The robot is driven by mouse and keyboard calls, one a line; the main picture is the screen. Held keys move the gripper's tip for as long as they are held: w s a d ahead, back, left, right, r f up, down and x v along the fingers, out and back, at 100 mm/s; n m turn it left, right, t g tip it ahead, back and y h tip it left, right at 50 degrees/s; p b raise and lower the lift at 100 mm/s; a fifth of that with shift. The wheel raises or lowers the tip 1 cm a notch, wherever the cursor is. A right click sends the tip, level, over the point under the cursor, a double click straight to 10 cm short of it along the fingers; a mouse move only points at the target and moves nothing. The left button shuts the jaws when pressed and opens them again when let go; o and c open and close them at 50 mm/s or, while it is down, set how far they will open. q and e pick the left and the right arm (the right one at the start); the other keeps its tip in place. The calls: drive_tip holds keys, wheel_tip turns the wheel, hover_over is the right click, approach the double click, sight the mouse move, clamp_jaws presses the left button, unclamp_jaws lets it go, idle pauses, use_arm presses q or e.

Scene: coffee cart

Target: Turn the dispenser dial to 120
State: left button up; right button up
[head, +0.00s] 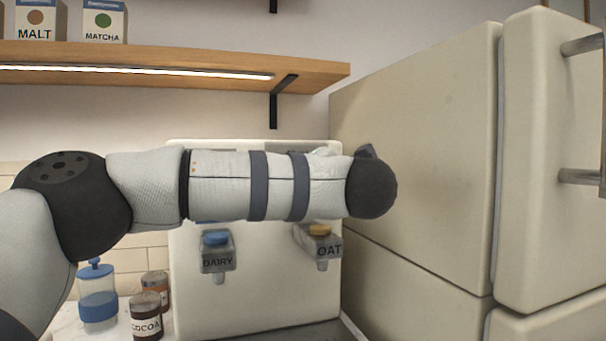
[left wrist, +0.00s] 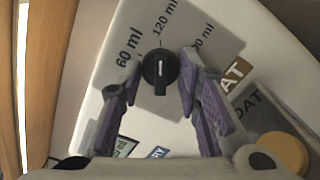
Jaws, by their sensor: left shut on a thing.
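The dispenser (head: 270,300) is a cream box against the wall, partly hidden by my left arm in the head view. Its black round dial (left wrist: 160,71) shows in the left wrist view, with labels 60 ml at its left, 120 ml above and a partly hidden one at its right. A pale mark runs along the dial's raised grip; I cannot tell exactly which label it points to. My left gripper (left wrist: 161,66) has its fingertips on either side of the dial and is shut on it. In the head view the dial and this gripper are hidden behind my arm. My right gripper is not in view.
Below my arm are the DAIRY spout (head: 217,252) with a blue top and the OAT spout (head: 318,243) with a yellow top. A cream fridge (head: 420,140) stands close at right. A shelf (head: 180,72) hangs above. A cocoa jar (head: 146,317) and blue-lidded jar (head: 97,300) stand lower left.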

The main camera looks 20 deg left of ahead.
use_arm(q)
drive_tip(key=o, duration=1.2)
drive_tip(key=shift+c, duration=0.2)
drive_tip(key=v, duration=1.2)
